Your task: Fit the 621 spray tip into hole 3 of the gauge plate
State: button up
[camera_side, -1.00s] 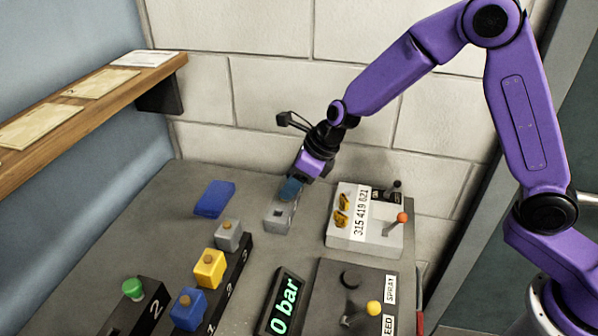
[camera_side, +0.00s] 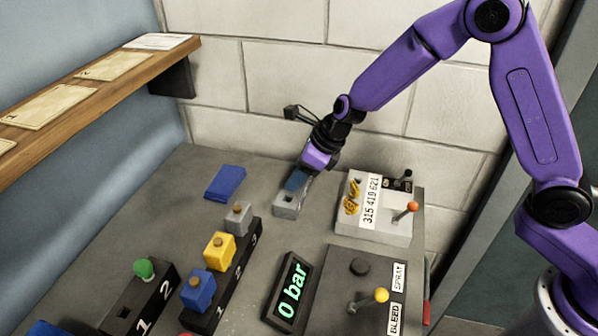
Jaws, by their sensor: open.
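My gripper (camera_side: 296,183) points down at a small grey block (camera_side: 286,206) with a dark opening on top. It is at or just above the block's far end. The jaw gap is too small to see, and no held object shows. Several yellow-orange spray tips (camera_side: 351,197) stand on a light grey box (camera_side: 350,226) labelled 315 419 621. I cannot tell which one is 621. A black strip (camera_side: 240,266) numbered 1, 2, 3 holds blue, yellow and grey cubes. I cannot tell which piece is the gauge plate.
A blue pad (camera_side: 225,182) lies left of the grey block. A black block (camera_side: 143,303) with a green knob stands front left. A 0 bar display (camera_side: 289,291) and a lever panel (camera_side: 365,285) stand at the front. A wooden shelf (camera_side: 95,85) juts out upper left.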

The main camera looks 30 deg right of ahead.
jog(key=c, duration=0.8)
jog(key=shift+r, duration=0.75)
jog(key=shift+r, duration=2.4)
jog(key=shift+d, duration=0.5)
jog(key=s+d+r+n+g+y, duration=0.1)
jog(key=s+d+r+n, duration=0.15)
jog(key=d, duration=0.35)
jog(key=s+d+r+n+g, duration=0.1)
jog(key=s+d+n+g, duration=0.1)
jog(key=s+d+n, duration=0.3)
jog(key=shift+m, duration=0.75)
jog(key=shift+w+d+f, duration=0.2)
jog(key=shift+w+f, duration=0.1)
jog(key=shift+f, duration=0.6)
jog(key=shift+w+d+f, duration=0.25)
jog(key=shift+w+f, duration=0.1)
jog(key=shift+f, duration=0.55)
jog(key=shift+w+d+f, duration=0.2)
jog(key=shift+w+f, duration=0.1)
jog(key=shift+f, duration=0.6)
